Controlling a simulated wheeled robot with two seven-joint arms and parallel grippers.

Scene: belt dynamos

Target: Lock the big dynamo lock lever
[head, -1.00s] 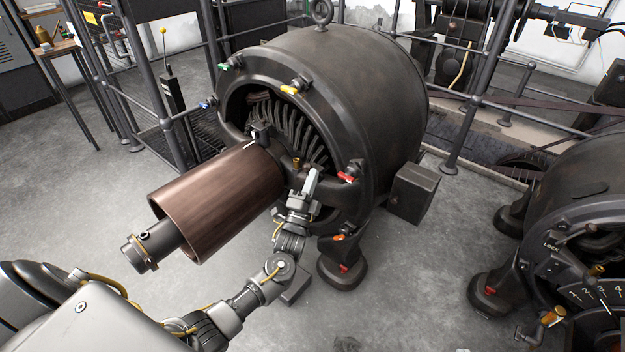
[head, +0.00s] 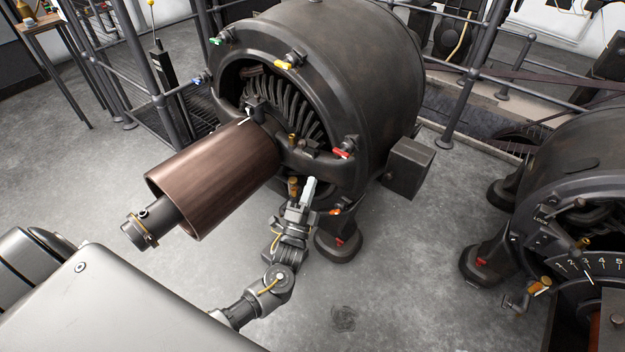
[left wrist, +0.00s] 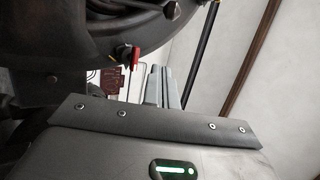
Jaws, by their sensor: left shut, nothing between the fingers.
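The big dynamo (head: 375,60) stands in the middle of the head view, with a copper-brown cylinder (head: 215,175) projecting from its open face. Small coloured handles sit around its rim: green (head: 216,41), yellow (head: 284,64), blue (head: 199,79), red (head: 342,153) and orange (head: 336,211). Brass-coloured knobs (head: 293,187) show at the lower front; I cannot tell which part is the lock lever. My left gripper (head: 310,188) is shut and empty, just in front of the lower rim. In the left wrist view its fingers (left wrist: 165,85) are beside a red handle (left wrist: 135,58). My right gripper is out of view.
A second dynamo (head: 575,165) stands at the right, with a "LOCK" marking and a numbered dial (head: 605,264). A dark box (head: 408,168) adjoins the big dynamo. Railings (head: 160,90) run behind. The floor (head: 400,290) between the dynamos is mostly clear.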

